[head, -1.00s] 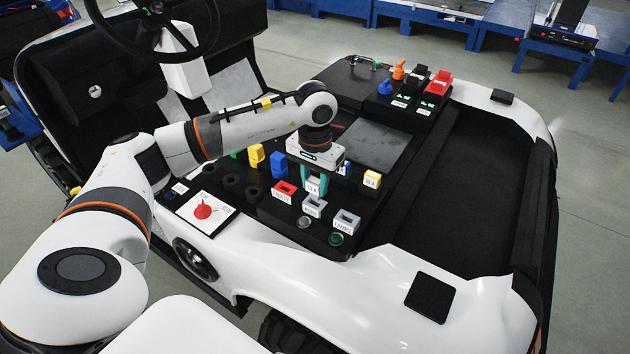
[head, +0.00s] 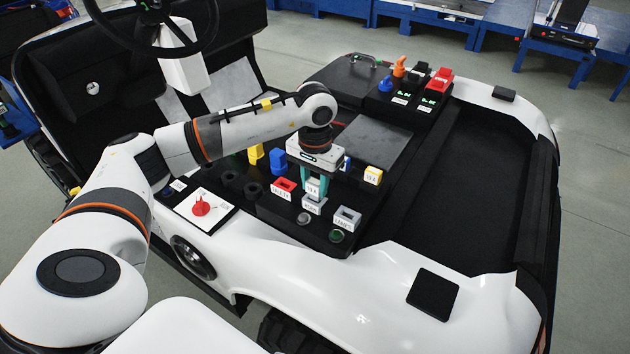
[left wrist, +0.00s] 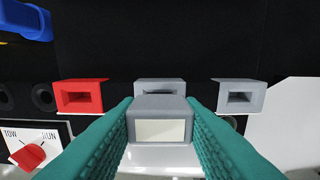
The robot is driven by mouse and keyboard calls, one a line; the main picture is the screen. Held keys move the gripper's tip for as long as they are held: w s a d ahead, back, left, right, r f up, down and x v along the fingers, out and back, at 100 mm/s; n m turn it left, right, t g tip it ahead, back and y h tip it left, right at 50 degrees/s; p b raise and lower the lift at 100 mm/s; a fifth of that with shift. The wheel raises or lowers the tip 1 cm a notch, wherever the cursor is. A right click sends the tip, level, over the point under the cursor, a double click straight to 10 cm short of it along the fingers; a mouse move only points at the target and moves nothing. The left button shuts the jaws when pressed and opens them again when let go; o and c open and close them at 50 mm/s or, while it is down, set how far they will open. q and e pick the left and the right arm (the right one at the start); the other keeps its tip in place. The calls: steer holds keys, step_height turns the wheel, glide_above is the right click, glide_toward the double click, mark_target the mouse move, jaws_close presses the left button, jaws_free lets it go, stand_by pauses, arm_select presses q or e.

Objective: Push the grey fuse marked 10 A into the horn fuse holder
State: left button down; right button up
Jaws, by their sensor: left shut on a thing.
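My left gripper (head: 314,190) points down over the panel, its teal fingers shut on the grey fuse (head: 313,187). The fuse has a pale label that reads like 10 A in the head view. It also shows between the fingers (left wrist: 160,125) in the left wrist view. The grey horn fuse holder (head: 314,206) is the middle one of the row, right below the fuse. In the left wrist view this holder (left wrist: 160,86) shows behind the fuse, which partly covers it. The fuse looks just above the holder; I cannot tell whether they touch. My right gripper is out of view.
A red holder (head: 284,187) stands left of the horn holder, and another grey holder (head: 347,217) stands right. A yellow fuse (head: 373,176) is behind on the right. A red rotary switch (head: 202,208) sits on a white plate at the left.

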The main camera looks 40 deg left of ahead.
arm_select(q)
steer(key=shift+f+b, duration=0.8)
steer(key=shift+f, duration=0.2)
steer(key=c, duration=0.9)
jaws_free()
step_height(320, 180, up, 12)
steer(key=shift+r+b, duration=0.1)
steer(key=shift+b, duration=0.4)
